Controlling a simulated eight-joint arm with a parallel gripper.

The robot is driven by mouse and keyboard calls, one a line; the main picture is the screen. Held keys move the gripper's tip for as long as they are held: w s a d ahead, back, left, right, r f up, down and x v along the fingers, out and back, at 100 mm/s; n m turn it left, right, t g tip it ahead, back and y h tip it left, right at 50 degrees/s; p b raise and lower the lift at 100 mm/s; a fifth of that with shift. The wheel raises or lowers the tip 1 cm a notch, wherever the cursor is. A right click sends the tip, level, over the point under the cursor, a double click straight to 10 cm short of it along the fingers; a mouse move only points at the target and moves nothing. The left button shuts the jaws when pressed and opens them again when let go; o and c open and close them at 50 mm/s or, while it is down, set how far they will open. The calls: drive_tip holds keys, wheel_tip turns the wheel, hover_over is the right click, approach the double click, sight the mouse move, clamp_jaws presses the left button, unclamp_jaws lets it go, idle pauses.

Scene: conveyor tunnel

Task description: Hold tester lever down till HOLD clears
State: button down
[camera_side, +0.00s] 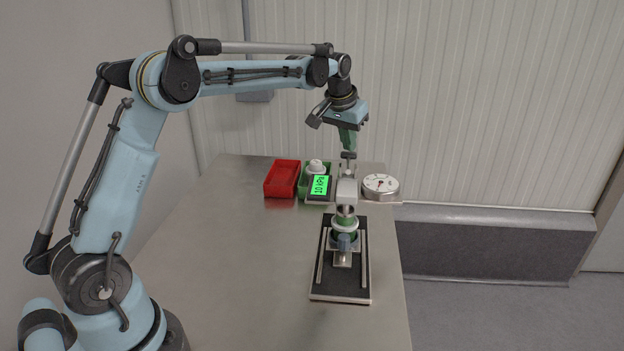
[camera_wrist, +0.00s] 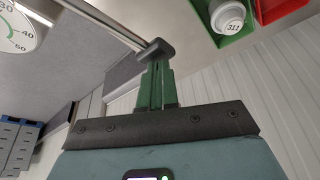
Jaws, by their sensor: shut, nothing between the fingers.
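The tester (camera_side: 346,192) stands on a black base plate (camera_side: 325,280) with metal rails. Its lever is a metal rod with a dark grip (camera_wrist: 156,49), which also shows in the side view (camera_side: 348,155). My gripper (camera_side: 348,149) points down at the lever's end with its green fingers shut. In the wrist view the fingertips (camera_wrist: 156,63) meet the grip, apparently pressing on it rather than around it. The green lit display (camera_side: 320,186) seems to read "10 kPa"; I read no HOLD there. A green-and-white container (camera_side: 344,228) sits under the tester head.
A round dial gauge (camera_side: 380,186) is right of the tester. A red bin (camera_side: 281,180) and a green bin (camera_side: 304,190) stand to the left. A white container marked 311 (camera_wrist: 228,15) is in the green bin. The table's left and front are clear.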

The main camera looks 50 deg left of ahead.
drive_tip(key=shift+w+r+v, duration=0.1)
drive_tip(key=shift+w+v, duration=0.15)
drive_tip(key=shift+v, duration=0.85)
drive_tip(key=shift+w+r+v, duration=0.1)
drive_tip(key=shift+w+v, duration=0.15)
drive_tip(key=shift+v, duration=0.85)
drive_tip(key=shift+w+r+v, duration=0.1)
drive_tip(key=shift+w+v, duration=0.2)
drive_tip(key=shift+v, duration=0.85)
wheel_tip(320, 180, up, 5)
